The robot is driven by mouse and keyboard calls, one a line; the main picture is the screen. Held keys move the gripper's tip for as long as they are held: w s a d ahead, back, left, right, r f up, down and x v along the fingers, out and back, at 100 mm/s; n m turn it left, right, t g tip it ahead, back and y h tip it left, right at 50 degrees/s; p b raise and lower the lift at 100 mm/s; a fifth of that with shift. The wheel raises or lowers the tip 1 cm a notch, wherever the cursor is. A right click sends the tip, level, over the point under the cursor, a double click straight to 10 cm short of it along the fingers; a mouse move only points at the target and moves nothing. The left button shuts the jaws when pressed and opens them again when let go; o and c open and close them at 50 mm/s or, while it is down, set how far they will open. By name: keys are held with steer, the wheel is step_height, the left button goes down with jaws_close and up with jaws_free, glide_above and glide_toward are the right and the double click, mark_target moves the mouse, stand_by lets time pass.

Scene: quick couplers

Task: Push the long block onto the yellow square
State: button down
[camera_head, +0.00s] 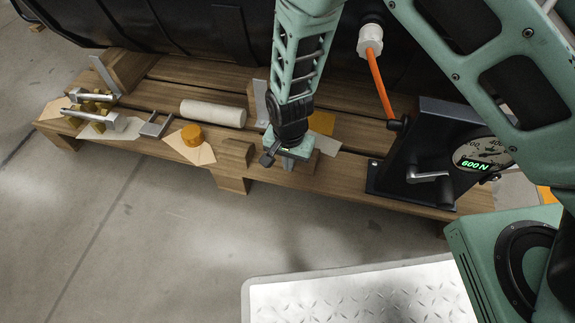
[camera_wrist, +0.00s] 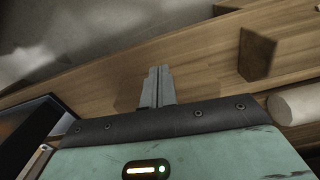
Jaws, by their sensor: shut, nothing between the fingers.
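The yellow square (camera_head: 322,122) lies flat on the pallet just behind my gripper in the head view, partly hidden by my arm. A wooden block (camera_head: 307,163) sits at the pallet's front edge, right by my fingers and partly covered by them; I cannot tell whether they touch or whether this is the long block. My gripper (camera_head: 286,162) points down, shut and empty. In the wrist view its fingers (camera_wrist: 157,85) are together over the wooden slats. A second wooden block (camera_head: 237,153) stands to the left; it also shows in the wrist view (camera_wrist: 257,55).
A white cylinder (camera_head: 212,113) lies left behind. Further left are an orange disc (camera_head: 192,135) on a pale sheet, a grey bracket (camera_head: 155,124) and metal couplers (camera_head: 100,121). A dark gauge box (camera_head: 425,155) with a crank stands to the right. A black bin wall rises behind.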

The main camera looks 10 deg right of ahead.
steer(key=w+d+p, duration=0.2)
steer(key=w, duration=0.2)
steer(key=w+d+p, duration=0.2)
steer(key=w, duration=0.3)
steer(key=w+d+p, duration=0.2)
steer(key=w+d, duration=0.1)
steer(key=w, duration=0.2)
steer(key=shift+w, duration=0.25)
